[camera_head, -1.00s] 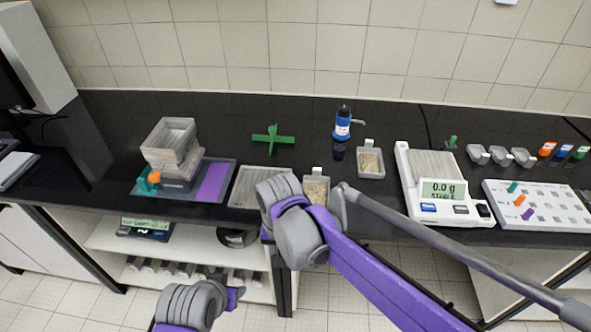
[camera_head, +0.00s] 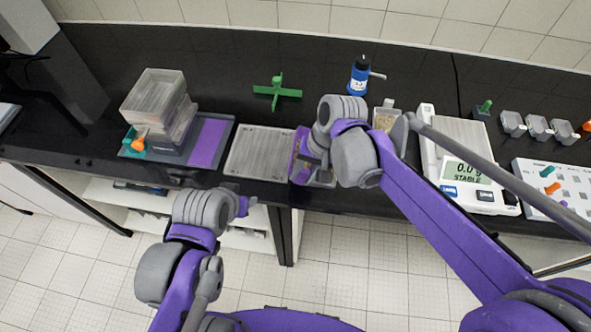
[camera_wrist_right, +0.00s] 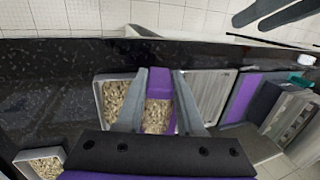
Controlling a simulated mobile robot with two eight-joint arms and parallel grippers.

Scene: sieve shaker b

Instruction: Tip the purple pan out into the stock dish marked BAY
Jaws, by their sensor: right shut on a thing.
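The purple pan (camera_head: 300,158) is held by my right gripper (camera_head: 314,168), between the ribbed tray and a grey dish. In the right wrist view the gripper (camera_wrist_right: 158,95) is shut on the purple pan (camera_wrist_right: 157,82), and pale grains lie inside it. The grey stock dish (camera_head: 325,180) is close beside the pan; its grains also show in the right wrist view (camera_wrist_right: 115,100). A second grain-filled dish (camera_head: 385,118) stands farther back. I cannot read BAY on either dish. My left gripper (camera_head: 246,206) is low, near the counter's front edge, its jaw state unclear.
A ribbed grey tray (camera_head: 258,155) lies left of the pan. The sieve shaker (camera_head: 168,150) with its stacked clear boxes is farther left. A green cross-shaped piece (camera_head: 277,92), a blue bottle (camera_head: 359,78) and a balance (camera_head: 478,197) reading 0.0 g stand on the black counter.

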